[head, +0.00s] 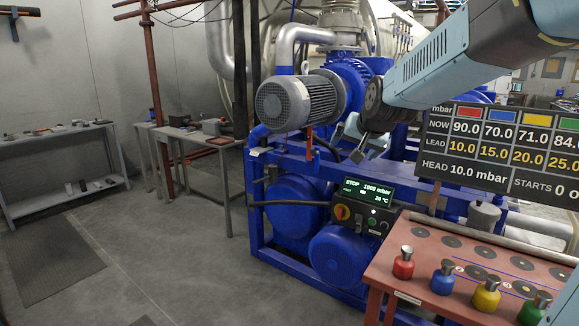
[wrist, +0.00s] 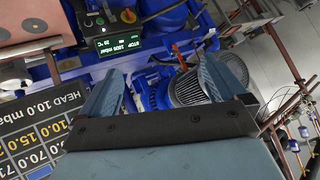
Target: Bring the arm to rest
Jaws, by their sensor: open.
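My arm (head: 440,62), pale blue and dark, reaches in from the upper right of the head view and is held up in the air. My gripper (head: 350,142) hangs at its end, in front of the blue pump machine and right of the grey motor (head: 290,103). In the wrist view my gripper (wrist: 160,66) shows two blue-grey fingers spread wide apart with nothing between them. The machine's blue parts and motor (wrist: 190,88) lie beyond the fingers. Whether the fingers touch the machine cannot be told.
The control box (head: 363,204) reads STOP, 1000 mbar. A score board (head: 500,155) stands close below my arm. A red table (head: 408,285) holds red (head: 403,262), blue (head: 443,278), yellow (head: 486,295) and green (head: 535,308) knobbed pieces.

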